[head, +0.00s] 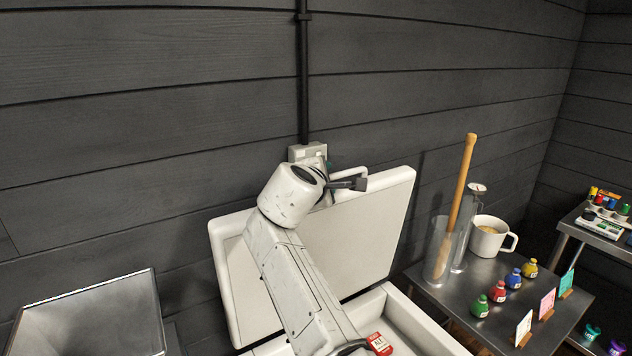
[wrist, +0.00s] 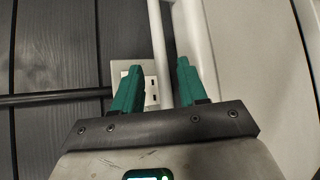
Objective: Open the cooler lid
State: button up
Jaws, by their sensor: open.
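The white cooler lid (head: 365,225) stands raised and tilted back near the dark plank wall. The cooler body (head: 425,325) is below it, with its top partly uncovered. My arm crosses in front of the lid and hides part of both. My gripper (wrist: 152,82) is open; its green fingers are apart. A white bar, which looks like the lid handle (wrist: 158,45), runs between the fingers in the wrist view, nearer the right one. I cannot tell whether they touch. The lid's pale surface (wrist: 260,80) fills the right of that view.
A wall outlet (wrist: 150,88) is behind the fingers. Right of the cooler, a metal table (head: 455,290) holds a clear cylinder with a wooden paddle (head: 462,190), a white mug (head: 487,240) and several coloured bottles. A steel box (head: 90,315) stands at the left.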

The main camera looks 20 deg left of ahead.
jog(key=b+v, duration=0.1)
jog(key=v, duration=0.8)
jog(key=shift+s+r, duration=0.15)
jog(key=s+d+f+m+g+h, duration=0.2)
jog(key=d+f+m+g, duration=0.3)
jog(key=d+f, duration=1.15)
jog(key=s+d+f+m+g, duration=0.1)
jog(key=s+d+f+m, duration=0.25)
jog(key=d+f, duration=0.4)
jog(key=s+d+f+m+g, duration=0.1)
jog(key=s+d+f+m, duration=0.2)
jog(key=s+d+f, duration=0.4)
jog(key=s+d+f+m+g, duration=0.2)
jog(key=s+d+f+m, duration=0.1)
jog(key=s+d+f, duration=0.4)
jog(key=s+d+f+m+g, duration=0.2)
jog(key=s+d+f+m, duration=0.15)
jog(key=s+d, duration=0.35)
jog(key=s+d+m+g, duration=0.1)
jog(key=s+d+m, duration=0.1)
jog(key=s, duration=0.6)
jog(key=s+d+m+g, duration=0.1)
jog(key=s+d+m, duration=0.2)
jog(key=s, duration=0.6)
jog(key=shift+f+m, duration=0.2)
jog(key=shift+m, duration=0.1)
